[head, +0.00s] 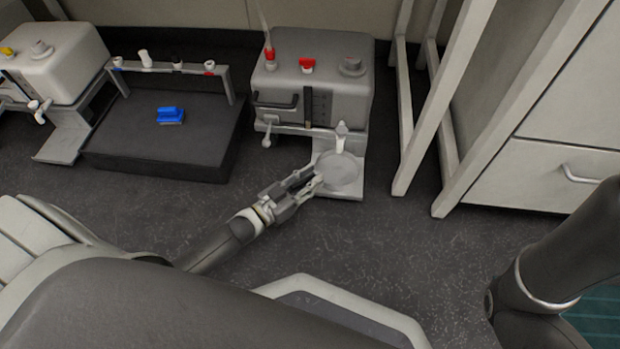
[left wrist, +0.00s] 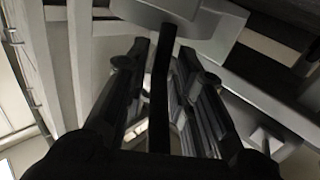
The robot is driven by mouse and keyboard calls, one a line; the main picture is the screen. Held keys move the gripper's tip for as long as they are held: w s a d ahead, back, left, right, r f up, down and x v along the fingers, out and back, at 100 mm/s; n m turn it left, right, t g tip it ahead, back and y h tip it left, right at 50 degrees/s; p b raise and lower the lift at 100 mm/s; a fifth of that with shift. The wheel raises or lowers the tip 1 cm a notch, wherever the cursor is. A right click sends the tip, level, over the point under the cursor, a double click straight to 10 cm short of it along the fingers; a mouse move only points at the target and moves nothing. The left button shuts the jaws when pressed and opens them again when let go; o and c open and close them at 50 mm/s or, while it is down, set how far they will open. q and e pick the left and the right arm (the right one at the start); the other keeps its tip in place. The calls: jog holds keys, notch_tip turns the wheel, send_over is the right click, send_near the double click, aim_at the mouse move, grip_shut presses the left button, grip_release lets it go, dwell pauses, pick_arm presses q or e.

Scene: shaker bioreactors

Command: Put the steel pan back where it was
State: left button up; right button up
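The steel pan (head: 338,174), a round grey dish, sits on the pale base plate (head: 348,194) in front of the right-hand machine, below its spout (head: 341,132). My left gripper (head: 317,182) is low at the pan's left edge, its fingertips close to the rim; I cannot tell whether they touch. In the left wrist view its two fingers (left wrist: 163,60) stand apart. A dark bar runs between them toward a grey shape above; I cannot tell what the bar is. My right gripper is out of view.
The right-hand machine (head: 325,75) has red knobs and a dark handle. A dark platform (head: 150,135) with a blue object (head: 171,115) stands left of it, then another white machine (head: 55,55). A white frame (head: 435,120) and cabinet (head: 560,140) stand right.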

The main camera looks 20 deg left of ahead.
pick_arm(q)
jog(key=shift+o, duration=0.4)
jog(key=shift+s, duration=0.15)
jog(key=p+v, duration=0.5)
jog(key=v, duration=0.5)
jog(key=shift+s+a+r, duration=0.15)
jog(key=shift+s+a, duration=0.3)
jog(key=shift+s, duration=0.25)
